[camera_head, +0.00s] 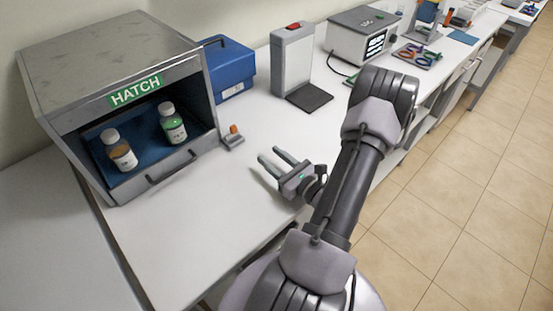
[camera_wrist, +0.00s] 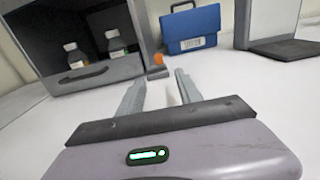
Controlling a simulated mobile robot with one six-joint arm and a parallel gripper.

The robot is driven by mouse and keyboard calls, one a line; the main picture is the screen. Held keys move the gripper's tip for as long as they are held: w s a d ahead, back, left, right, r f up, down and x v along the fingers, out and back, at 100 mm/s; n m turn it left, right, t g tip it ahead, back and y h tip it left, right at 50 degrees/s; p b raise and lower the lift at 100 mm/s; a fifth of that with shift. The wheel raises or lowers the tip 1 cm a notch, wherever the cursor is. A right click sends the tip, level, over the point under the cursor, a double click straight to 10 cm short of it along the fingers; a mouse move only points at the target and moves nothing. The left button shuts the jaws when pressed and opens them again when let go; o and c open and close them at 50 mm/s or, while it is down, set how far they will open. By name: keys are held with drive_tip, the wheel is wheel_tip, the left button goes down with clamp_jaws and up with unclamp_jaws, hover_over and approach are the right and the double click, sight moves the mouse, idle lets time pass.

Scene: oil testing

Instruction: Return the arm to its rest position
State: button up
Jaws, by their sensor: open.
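My gripper (camera_head: 278,163) is open and empty above the white bench, in front of and to the right of the hatch. In the wrist view my gripper (camera_wrist: 158,82) shows two spread fingers with nothing between them. My arm is bent, with its elbow raised over the bench's front edge. The grey metal hatch (camera_head: 110,62) stands open at the left. The hatch (camera_wrist: 98,77) and both bottles also show in the wrist view.
A small grey block with an orange top (camera_head: 232,139) sits beside the hatch. Behind are a blue case (camera_head: 230,70), a white upright device with a dark plate (camera_head: 293,60), and a box with a display (camera_head: 360,40). The bench (camera_head: 190,235) before the hatch is clear.

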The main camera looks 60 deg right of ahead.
drive_tip(key=shift+v, duration=0.85)
